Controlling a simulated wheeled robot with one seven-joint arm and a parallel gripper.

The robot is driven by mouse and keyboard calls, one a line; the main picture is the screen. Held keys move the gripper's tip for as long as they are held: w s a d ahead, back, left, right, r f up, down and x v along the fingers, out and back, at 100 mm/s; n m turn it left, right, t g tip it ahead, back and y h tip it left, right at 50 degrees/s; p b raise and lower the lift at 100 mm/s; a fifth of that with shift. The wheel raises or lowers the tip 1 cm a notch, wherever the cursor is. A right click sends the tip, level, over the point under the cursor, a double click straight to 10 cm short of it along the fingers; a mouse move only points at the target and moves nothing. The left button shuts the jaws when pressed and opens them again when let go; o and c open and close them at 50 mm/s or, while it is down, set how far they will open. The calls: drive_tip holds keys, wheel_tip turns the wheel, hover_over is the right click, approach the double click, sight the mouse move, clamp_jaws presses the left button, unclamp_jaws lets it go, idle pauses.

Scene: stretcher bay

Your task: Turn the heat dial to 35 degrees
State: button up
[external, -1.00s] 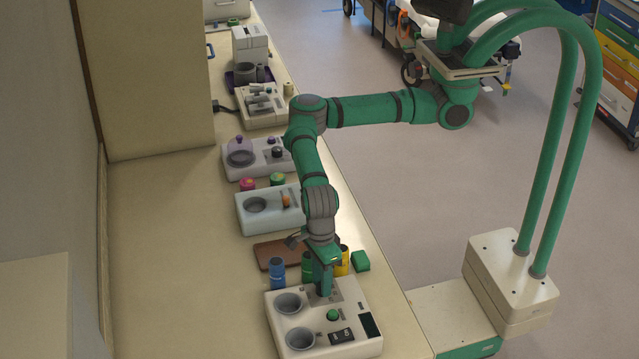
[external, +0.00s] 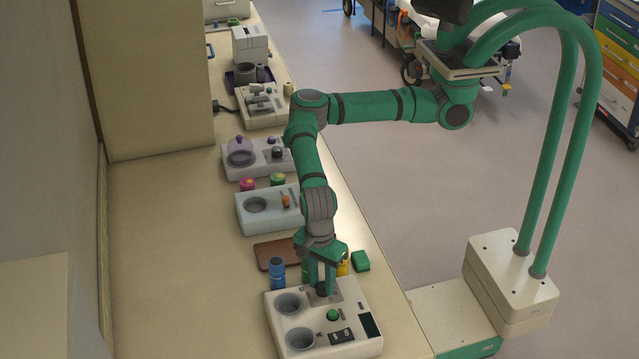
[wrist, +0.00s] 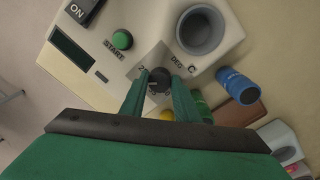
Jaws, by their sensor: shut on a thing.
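The heat dial is a dark round knob (wrist: 159,80) on the grey plate of a white device (external: 290,338). In the wrist view its plate carries the letters "DEG C" and a partly hidden number. My gripper (wrist: 158,90) points down at the dial, with one green finger on each side of it, shut on the knob. In the external view my gripper (external: 323,285) stands over the device's back right part, and the dial (external: 322,288) shows dark between the fingertips. The exact dial setting cannot be read.
The device also has a green START button (wrist: 122,39), an ON switch (external: 342,336), a dark display (external: 370,325) and two round wells. Blue (external: 277,272) and yellow containers stand close behind it, by a brown tray (external: 270,255). The counter left of the device is clear.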

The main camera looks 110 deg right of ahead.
sight(322, 285)
drive_tip(key=n, duration=0.6)
drive_tip(key=shift+n, duration=0.3)
drive_tip(key=n, duration=0.5)
drive_tip(key=shift+s+a+n+h, duration=0.1)
drive_tip(key=shift+n+h, duration=0.2)
drive_tip(key=shift+n, duration=0.1)
drive_tip(key=o, duration=1)
drive_tip(key=shift+o, duration=0.2)
wheel_tip(322, 285, up, 11)
drive_tip(key=shift+w, duration=0.2)
